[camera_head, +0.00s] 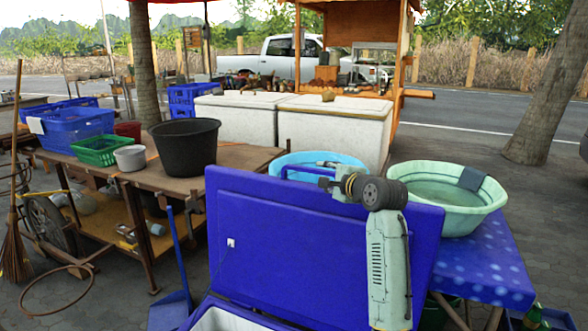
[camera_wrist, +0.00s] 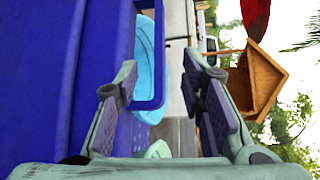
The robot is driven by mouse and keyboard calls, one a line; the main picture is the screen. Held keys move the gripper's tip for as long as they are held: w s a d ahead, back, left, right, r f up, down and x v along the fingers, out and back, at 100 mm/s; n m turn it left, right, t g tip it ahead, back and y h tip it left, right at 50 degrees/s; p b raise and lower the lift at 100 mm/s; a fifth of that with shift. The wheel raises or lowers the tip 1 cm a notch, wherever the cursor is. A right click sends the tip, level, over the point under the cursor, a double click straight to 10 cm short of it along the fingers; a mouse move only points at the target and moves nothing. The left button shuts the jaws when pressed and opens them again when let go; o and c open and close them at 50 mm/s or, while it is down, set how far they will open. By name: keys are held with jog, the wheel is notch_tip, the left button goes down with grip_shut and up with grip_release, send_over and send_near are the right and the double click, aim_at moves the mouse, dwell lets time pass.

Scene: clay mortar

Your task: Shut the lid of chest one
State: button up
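A blue chest stands at the front with its lid (camera_head: 290,235) raised upright, its inner face toward the head camera. A strip of the chest's pale interior (camera_head: 222,320) shows at the bottom edge. No label tells whether this is chest one. In the wrist view the blue lid (camera_wrist: 45,70) fills the left side, with a loop-shaped handle (camera_wrist: 160,60) at its edge. My gripper (camera_head: 325,173) is at the lid's top edge, near the handle. In the wrist view my gripper (camera_wrist: 160,105) has its fingers wide apart, with nothing held between them. Contact with the lid cannot be told.
Two white chests (camera_head: 240,120) with closed lids stand behind. A green basin (camera_head: 445,220) sits right on a blue-covered table (camera_head: 490,265). A light-blue tub (camera_head: 350,165) is behind the lid. A wooden cart (camera_head: 140,170) with a black bucket (camera_head: 185,145) is left.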

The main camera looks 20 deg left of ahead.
aim_at(311, 171)
jog(key=p+x, duration=0.3)
jog(key=x, duration=0.7)
jog(key=shift+w+a, duration=0.15)
jog(key=shift+w, duration=0.05)
jog(key=shift+c, duration=0.5)
grip_shut()
